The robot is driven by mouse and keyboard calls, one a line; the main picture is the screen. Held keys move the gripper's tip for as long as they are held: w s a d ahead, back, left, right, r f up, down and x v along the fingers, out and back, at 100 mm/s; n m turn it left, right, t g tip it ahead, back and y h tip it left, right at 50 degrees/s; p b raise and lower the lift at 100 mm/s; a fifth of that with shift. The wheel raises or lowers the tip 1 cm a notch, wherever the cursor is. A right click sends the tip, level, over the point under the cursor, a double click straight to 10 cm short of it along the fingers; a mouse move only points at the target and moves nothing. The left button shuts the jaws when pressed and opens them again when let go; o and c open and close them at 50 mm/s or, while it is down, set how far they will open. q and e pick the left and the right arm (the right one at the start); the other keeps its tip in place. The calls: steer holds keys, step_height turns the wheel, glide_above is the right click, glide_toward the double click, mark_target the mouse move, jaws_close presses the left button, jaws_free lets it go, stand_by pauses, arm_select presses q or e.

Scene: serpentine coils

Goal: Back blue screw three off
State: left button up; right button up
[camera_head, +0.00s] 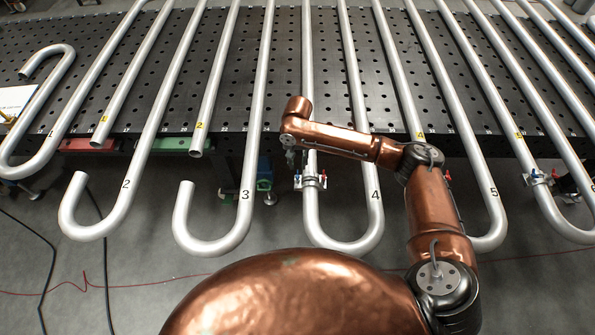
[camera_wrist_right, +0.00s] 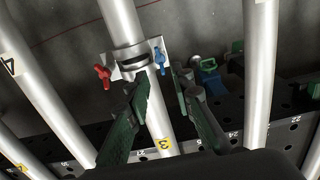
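A metal clamp (camera_head: 311,183) sits around the silver tube left of the bend marked 4. It carries a blue screw (camera_head: 297,179) on the left and a red screw (camera_head: 323,178) on the right. In the right wrist view the clamp (camera_wrist_right: 133,62) sits on the tube with the yellow 3 tag (camera_wrist_right: 164,145), its blue screw (camera_wrist_right: 158,57) on the right and red screw (camera_wrist_right: 103,75) on the left. My right gripper (camera_wrist_right: 161,85) is open, its green fingers apart, the tips just short of the blue screw. The left gripper is not in view.
Several silver serpentine tubes run across the black perforated table (camera_head: 230,75) and overhang its front edge. Another clamp (camera_head: 538,179) sits on a tube at the right. A blue-green device (camera_head: 265,180) is under the table edge. A dark cable (camera_head: 50,260) lies on the floor.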

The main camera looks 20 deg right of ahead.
mark_target(298, 175)
steer(key=shift+f, duration=3.05)
jaws_close()
